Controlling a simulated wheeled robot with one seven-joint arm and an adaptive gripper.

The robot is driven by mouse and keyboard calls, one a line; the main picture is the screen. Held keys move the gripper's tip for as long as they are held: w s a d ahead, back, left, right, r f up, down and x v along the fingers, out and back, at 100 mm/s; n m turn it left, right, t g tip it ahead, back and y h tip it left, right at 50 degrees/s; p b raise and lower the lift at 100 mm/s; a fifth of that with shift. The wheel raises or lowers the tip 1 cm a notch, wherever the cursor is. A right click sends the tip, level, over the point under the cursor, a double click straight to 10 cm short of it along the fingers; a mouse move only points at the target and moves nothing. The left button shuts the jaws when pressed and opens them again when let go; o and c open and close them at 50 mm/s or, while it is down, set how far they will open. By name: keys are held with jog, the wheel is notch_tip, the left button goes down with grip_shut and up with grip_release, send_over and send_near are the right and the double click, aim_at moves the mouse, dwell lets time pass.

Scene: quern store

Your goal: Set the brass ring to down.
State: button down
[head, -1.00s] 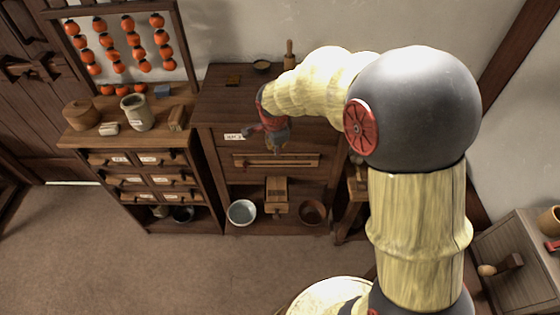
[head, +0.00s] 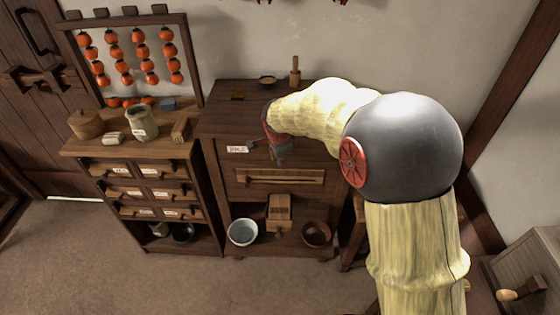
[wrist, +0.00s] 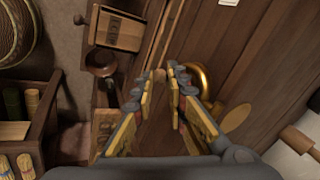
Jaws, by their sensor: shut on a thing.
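The brass ring (wrist: 206,82) shows in the wrist view as a curved gold band beside and partly behind the right finger of my gripper (wrist: 168,78). A flat brass-coloured disc (wrist: 236,119) lies just to its right. My gripper is shut on the ring, though the fingers hide the place of contact. In the head view my gripper (head: 280,158) is at the upper front of the dark wooden cabinet (head: 225,115), right of a white label (head: 237,149). The ring cannot be made out there.
Below are a wooden bar (head: 280,177), a pale bowl (head: 242,232), a wooden box (head: 279,210) and a brown bowl (head: 316,233). A drawer chest (head: 140,150) with a jar (head: 141,124) stands at left. Open floor lies in front.

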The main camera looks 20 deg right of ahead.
jog(key=shift+s+f+g, duration=0.15)
jog(key=shift+s+f, duration=0.15)
jog(key=shift+f, duration=0.4)
jog(key=shift+s+f+g, duration=0.15)
jog(key=shift+s+f, duration=0.15)
jog(key=shift+f, duration=0.4)
jog(key=c, duration=2)
grip_release()
jog(key=shift+c, duration=0.2)
jog(key=shift+w+a+f, duration=0.1)
jog(key=shift+w, duration=0.05)
jog(key=w+v, duration=0.1)
jog(key=v, duration=0.8)
jog(key=shift+r, duration=0.35)
